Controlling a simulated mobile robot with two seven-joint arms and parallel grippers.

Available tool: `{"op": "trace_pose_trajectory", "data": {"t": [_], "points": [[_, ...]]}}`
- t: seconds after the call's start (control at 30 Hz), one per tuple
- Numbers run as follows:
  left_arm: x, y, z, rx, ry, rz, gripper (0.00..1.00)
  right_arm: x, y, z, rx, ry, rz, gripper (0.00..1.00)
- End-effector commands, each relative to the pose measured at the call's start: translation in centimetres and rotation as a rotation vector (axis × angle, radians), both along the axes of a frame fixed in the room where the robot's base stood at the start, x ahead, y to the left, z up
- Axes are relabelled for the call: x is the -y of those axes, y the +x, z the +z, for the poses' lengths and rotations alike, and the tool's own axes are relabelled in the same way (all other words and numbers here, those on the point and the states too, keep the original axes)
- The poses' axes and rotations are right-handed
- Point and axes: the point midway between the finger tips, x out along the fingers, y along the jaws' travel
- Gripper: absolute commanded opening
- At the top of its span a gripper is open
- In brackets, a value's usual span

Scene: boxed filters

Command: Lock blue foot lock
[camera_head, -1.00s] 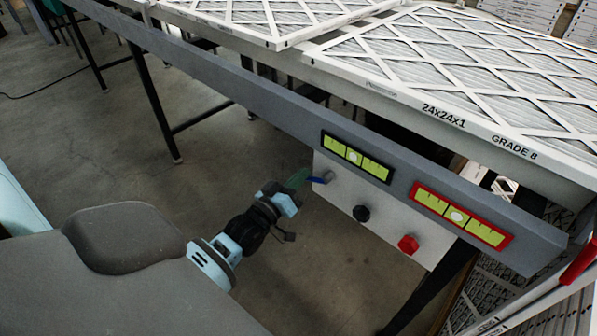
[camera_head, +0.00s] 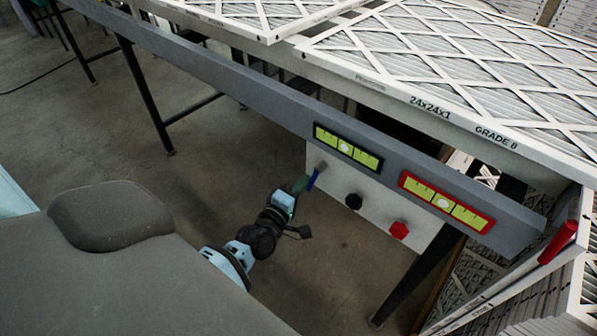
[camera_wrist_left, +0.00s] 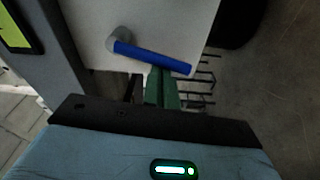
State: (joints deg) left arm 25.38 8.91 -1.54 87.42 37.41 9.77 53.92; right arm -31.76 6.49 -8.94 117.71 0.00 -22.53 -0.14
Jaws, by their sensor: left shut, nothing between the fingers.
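The blue foot lock is a blue lever (camera_head: 313,179) on a grey pivot, on the white panel (camera_head: 335,197) under the table edge. In the head view the lever slants down and left from its pivot. In the left wrist view the blue lever (camera_wrist_left: 155,58) runs from the grey pivot at left down to the right. My left gripper (camera_head: 301,184) is shut and empty, with its green fingers beside the lever. In the left wrist view its fingertips (camera_wrist_left: 162,70) meet the lever's lower edge; I cannot tell if they press on it. My right gripper is out of view.
A black knob (camera_head: 353,201) and a red knob (camera_head: 399,230) sit on the same panel, right of the lever. Green-yellow level strips in black (camera_head: 347,148) and red (camera_head: 446,202) frames are on the grey rail above. Framed filters (camera_head: 440,70) lie on top. The floor at left is open.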

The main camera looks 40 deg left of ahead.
Motion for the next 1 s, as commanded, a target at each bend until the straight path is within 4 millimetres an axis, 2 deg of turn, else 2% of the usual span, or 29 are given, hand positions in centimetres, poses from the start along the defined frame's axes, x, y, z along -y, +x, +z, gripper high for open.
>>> {"op": "trace_pose_trajectory", "data": {"t": [0.13, 1.0], "points": [[0.58, -0.04, -0.24, -0.007, -0.077, -0.002, 0.00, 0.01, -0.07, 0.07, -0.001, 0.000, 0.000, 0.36], [1.11, -0.07, -0.43, -0.006, -0.067, -0.002, 0.00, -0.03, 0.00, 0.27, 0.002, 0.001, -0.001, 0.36]]}}
